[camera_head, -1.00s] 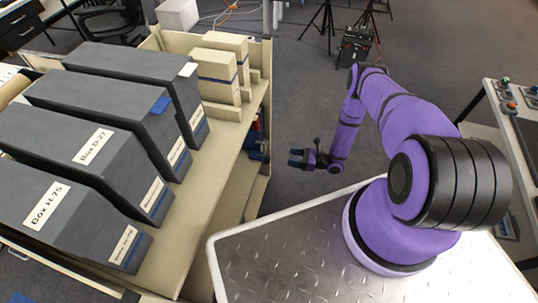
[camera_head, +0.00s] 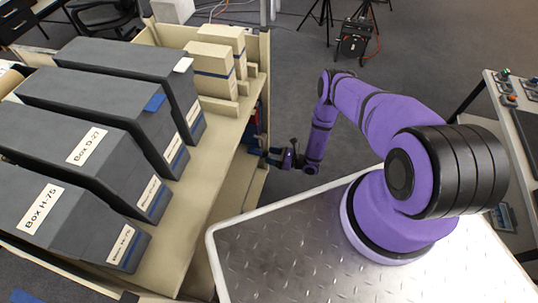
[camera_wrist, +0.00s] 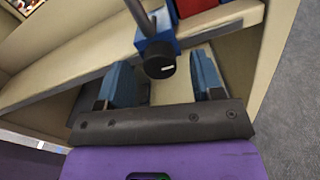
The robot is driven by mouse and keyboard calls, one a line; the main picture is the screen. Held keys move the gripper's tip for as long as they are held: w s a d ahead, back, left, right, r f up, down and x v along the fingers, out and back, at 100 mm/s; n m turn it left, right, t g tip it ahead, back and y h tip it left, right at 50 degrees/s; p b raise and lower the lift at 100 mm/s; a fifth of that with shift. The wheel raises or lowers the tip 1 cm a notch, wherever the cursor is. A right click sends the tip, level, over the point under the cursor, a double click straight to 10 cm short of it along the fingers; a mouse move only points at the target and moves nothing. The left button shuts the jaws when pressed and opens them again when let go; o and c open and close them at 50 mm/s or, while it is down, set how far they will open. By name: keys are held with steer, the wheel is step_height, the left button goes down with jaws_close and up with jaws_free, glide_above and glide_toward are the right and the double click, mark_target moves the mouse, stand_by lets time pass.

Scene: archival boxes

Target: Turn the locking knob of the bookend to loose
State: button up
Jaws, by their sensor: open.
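The bookend's locking knob (camera_wrist: 160,65) is a round black dial with a short white mark. The mark lies nearly level in the wrist view. The knob sits on the front of a blue block (camera_wrist: 162,42), with a grey metal rod (camera_wrist: 140,15) rising from it. My gripper (camera_wrist: 163,72) is open, its two blue fingers left and right of the knob with a gap on each side. I see no contact. In the head view my gripper (camera_head: 272,157) is at the right side of the shelf unit, and the knob cannot be made out there.
A red item (camera_wrist: 195,8) stands behind the blue block on a cream shelf (camera_wrist: 235,14). The shelf's edge runs close to the fingers. Grey archival boxes (camera_head: 70,145) and smaller cream boxes (camera_head: 210,68) stand on top of the unit. Open floor (camera_head: 300,110) lies to the right.

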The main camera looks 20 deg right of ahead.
steer(key=shift+w+a, duration=0.4)
steer(key=shift+a, duration=0.2)
steer(key=c, duration=0.9)
steer(key=shift+n, duration=3)
steer(key=o, duration=0.9)
